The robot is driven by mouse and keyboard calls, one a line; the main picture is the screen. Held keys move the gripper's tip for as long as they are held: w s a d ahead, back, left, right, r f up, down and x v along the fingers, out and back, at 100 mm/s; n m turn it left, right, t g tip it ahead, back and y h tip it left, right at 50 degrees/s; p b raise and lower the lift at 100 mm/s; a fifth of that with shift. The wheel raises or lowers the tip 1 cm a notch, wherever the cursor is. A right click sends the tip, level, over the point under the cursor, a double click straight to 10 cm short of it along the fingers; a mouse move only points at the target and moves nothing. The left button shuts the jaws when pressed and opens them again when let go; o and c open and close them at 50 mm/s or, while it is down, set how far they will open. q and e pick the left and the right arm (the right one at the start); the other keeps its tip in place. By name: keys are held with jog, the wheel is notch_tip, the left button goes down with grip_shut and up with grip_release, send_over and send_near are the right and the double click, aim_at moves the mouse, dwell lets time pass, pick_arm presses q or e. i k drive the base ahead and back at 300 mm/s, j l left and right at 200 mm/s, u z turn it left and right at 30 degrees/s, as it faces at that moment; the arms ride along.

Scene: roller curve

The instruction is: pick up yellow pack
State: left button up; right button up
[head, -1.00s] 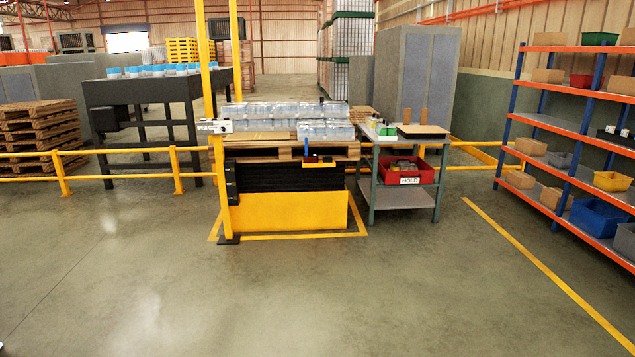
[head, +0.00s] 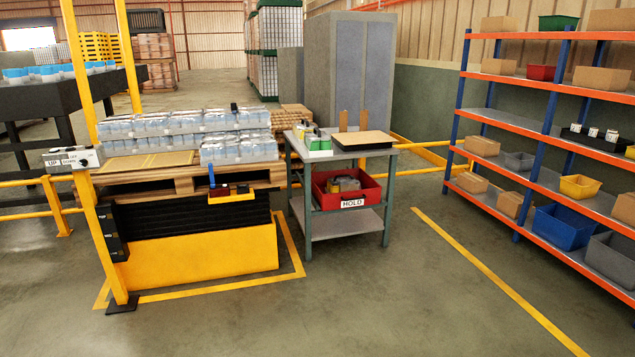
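I cannot make out a yellow pack for certain in the head view. Clear shrink-wrapped packs (head: 185,124) with bluish contents are stacked on a wooden pallet (head: 180,180), which rests on a yellow and black lift table (head: 208,255). A flat tan sheet (head: 150,160) lies bare on the pallet's front left. A small yellow holder (head: 232,197) with red and blue items sits at the pallet's front edge. Neither of my grippers is in view.
Orange and blue shelving (head: 560,130) stands right. A yellow post (head: 103,240) stands at the lift's left. The floor in front is clear.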

aim_at(299, 129)
jog(key=i, duration=2.6)
jog(key=i+u, duration=0.2)
jog(key=i, duration=0.3)
jog(key=i+l+u, duration=0.15)
jog(key=i, duration=0.35)
jog(key=i+l+u, duration=0.2)
jog(key=i, duration=0.25)
